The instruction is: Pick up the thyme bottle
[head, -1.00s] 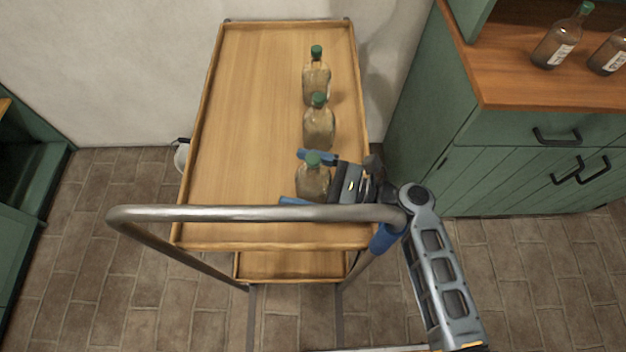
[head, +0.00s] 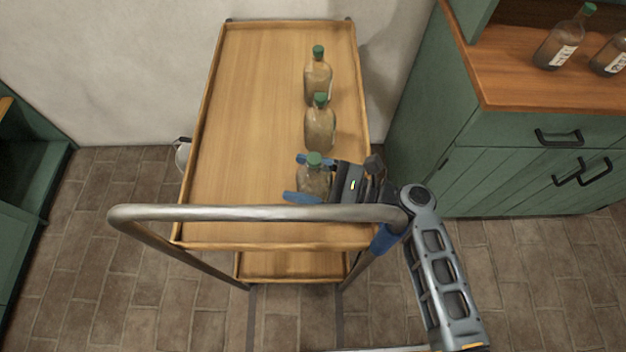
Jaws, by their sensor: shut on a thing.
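Three clear glass bottles with green caps stand in a row along the right side of the wooden cart top. The nearest bottle (head: 313,175) is between the blue fingers of my gripper (head: 303,178), which is shut on it from the right. The middle bottle (head: 320,125) and the far bottle (head: 318,78) stand upright behind it. No label on these three can be read from here, so I cannot tell which is thyme.
The cart (head: 240,120) has a raised rim, and its metal handle (head: 250,213) crosses in front of the held bottle. The left of its top is clear. A green cabinet (head: 500,150) stands to the right, with labelled dark bottles (head: 563,42) on its counter.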

